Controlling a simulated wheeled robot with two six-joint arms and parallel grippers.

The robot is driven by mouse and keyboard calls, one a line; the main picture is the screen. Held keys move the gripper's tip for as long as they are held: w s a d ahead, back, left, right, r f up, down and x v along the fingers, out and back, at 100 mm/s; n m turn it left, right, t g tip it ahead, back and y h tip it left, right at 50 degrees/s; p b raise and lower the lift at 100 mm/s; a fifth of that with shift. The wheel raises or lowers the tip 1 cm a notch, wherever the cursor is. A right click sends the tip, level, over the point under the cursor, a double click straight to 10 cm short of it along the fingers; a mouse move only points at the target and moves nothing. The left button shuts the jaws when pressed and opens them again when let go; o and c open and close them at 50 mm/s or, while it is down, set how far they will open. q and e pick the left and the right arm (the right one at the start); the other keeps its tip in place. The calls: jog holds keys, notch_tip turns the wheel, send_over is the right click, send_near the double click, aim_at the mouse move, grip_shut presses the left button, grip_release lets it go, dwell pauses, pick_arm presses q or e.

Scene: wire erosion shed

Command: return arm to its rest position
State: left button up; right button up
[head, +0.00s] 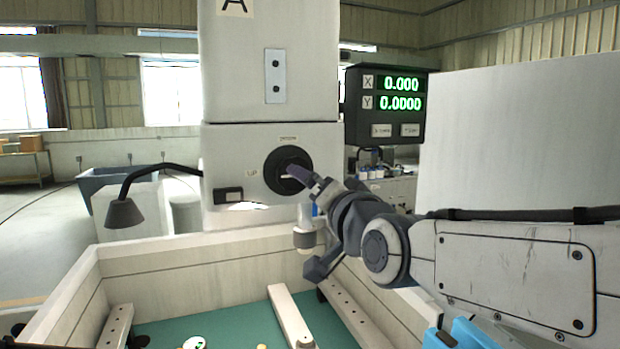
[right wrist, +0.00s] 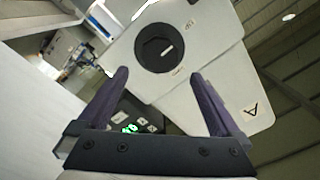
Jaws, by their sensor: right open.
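My right arm comes in from the right in the head view. Its gripper (head: 305,178) points at the black round knob (head: 276,165) on the pale machine head and covers part of it. In the right wrist view the gripper (right wrist: 160,76) is open, with two dark fingers spread and nothing between them. The knob (right wrist: 152,60) lies beyond the fingertips there, with a pale pointer mark, and the fingers look apart from it. My left gripper is not in view.
The readout box (head: 385,104) with green digits hangs right of the machine head. A white panel (head: 520,140) stands behind my right arm. Below is a pale-walled tank (head: 190,268) with a green floor and a light bar (head: 290,315). A black lamp (head: 124,212) sits left.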

jog(key=shift+f, duration=0.1)
jog(key=d+f+n+g+h, duration=0.1)
jog(key=d+f+g+h, duration=0.2)
jog(key=f, duration=0.8)
jog(key=d+f+n+g+h, duration=0.15)
jog(key=d+f+g, duration=0.25)
jog(key=f, duration=0.7)
jog(key=s+d+f+n+g+h, duration=0.1)
jog(key=s+d+f+n+g, duration=0.1)
jog(key=s+d+f+g, duration=0.4)
jog(key=s+d+f+n+g, duration=0.1)
jog(key=s+d+f+g, duration=0.1)
jog(key=s+f, duration=0.7)
jog(key=s+a+r+n+g, duration=0.1)
jog(key=s+a+r+n, duration=0.1)
jog(key=s+a, duration=0.4)
jog(key=s+a+r+n+g, duration=0.1)
jog(key=s+a+r+n, duration=0.1)
jog(key=s+a+n, duration=0.3)
jog(key=s+a+y, duration=0.1)
jog(key=a, duration=0.1)
jog(key=shift+s+a+r, duration=0.25)
jog(key=shift+s+a, duration=0.05)
jog(key=shift+s+n, duration=0.25)
jog(key=shift+s, duration=0.05)
jog(key=shift+c, duration=0.3)
